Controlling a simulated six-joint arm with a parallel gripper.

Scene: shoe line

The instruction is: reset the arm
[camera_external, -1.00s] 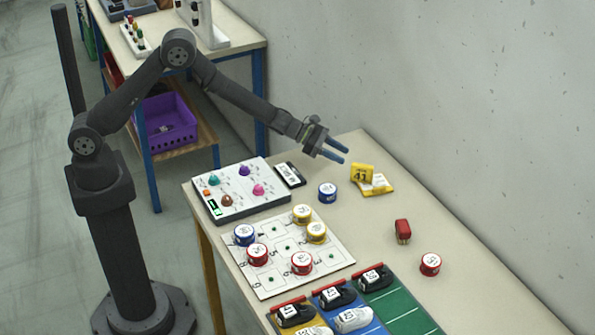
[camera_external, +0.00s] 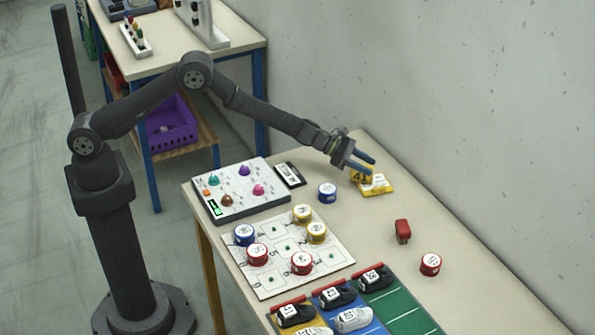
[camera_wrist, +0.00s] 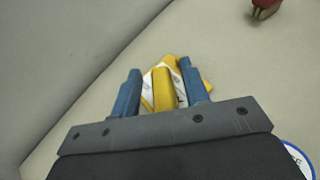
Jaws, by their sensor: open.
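My gripper (camera_external: 362,166) is over the back of the table, with its blue fingers apart. In the wrist view the open fingers of my gripper (camera_wrist: 158,88) stand on either side of a yellow block (camera_wrist: 164,88) in the picture. I cannot tell whether the fingers touch the block.
A blue-rimmed disc (camera_external: 327,192) and a black tag (camera_external: 290,174) lie near. A red block (camera_external: 402,231) and red disc (camera_external: 430,264) lie to the right. A button panel (camera_external: 213,188), a white grid board (camera_external: 266,289) and a coloured shoe mat (camera_external: 411,314) fill the front. The wall is behind.

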